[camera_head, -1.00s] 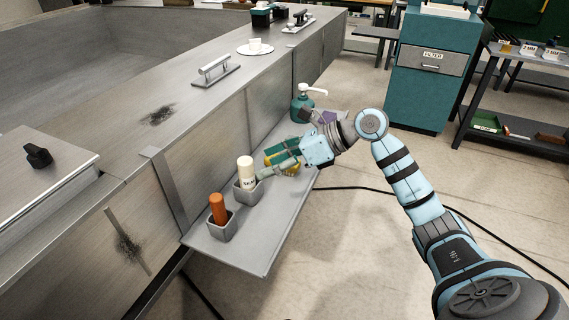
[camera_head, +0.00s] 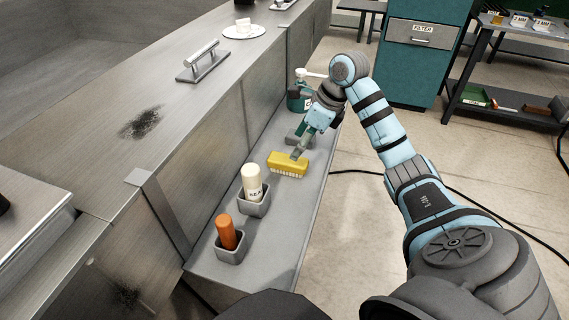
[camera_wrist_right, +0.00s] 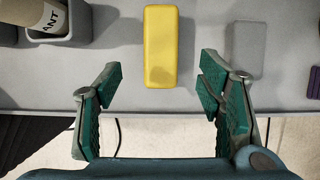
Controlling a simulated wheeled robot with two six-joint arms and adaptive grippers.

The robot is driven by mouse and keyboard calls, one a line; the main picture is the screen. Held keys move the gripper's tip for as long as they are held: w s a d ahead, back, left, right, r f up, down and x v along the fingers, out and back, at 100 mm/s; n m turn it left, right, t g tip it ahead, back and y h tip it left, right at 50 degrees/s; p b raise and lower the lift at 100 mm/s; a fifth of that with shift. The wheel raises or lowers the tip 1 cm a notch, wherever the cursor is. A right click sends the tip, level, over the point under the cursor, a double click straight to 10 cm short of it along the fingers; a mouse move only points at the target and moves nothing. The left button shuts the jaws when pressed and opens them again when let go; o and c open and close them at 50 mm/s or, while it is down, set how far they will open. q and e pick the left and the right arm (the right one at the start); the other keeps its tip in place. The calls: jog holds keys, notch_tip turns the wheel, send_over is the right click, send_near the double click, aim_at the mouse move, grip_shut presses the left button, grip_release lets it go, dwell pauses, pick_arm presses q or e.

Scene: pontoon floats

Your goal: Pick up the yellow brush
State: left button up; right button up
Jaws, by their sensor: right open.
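The yellow brush (camera_head: 287,165) lies on the narrow grey shelf (camera_head: 274,234) along the steel tank, its pale bristles showing along the near lower edge. In the right wrist view its yellow block (camera_wrist_right: 162,45) stands upright in the picture, ahead of the gripper and centred between the fingers. My right gripper (camera_wrist_right: 161,66) is open and empty, with green pads spread on both sides. In the head view the right gripper (camera_head: 298,153) is just behind the brush, its fingers partly overlapping; contact cannot be told. My left gripper is not in view.
A cream tube (camera_head: 252,182) and an orange stick (camera_head: 226,232) stand in grey cups in front of the brush. A grey block (camera_wrist_right: 246,48) lies right of it in the wrist view. A teal pump bottle (camera_head: 297,100) stands behind. A black cable crosses the floor.

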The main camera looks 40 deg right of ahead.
aim_at(289, 159)
jog(key=b+x, duration=0.1)
jog(key=x, duration=0.6)
jog(key=shift+w+a+f, duration=0.1)
jog(key=shift+w+f, duration=0.15)
jog(key=shift+f, duration=0.1)
jog(key=shift+w+a+f, duration=0.1)
jog(key=shift+w+f, duration=0.05)
jog(key=shift+f, duration=0.15)
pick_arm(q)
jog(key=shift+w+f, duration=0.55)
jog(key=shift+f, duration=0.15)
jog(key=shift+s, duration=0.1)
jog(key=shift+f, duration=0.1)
pick_arm(e)
jog(key=shift+f, duration=0.2)
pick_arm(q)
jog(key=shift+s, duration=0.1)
pick_arm(e)
jog(key=c, duration=1.3)
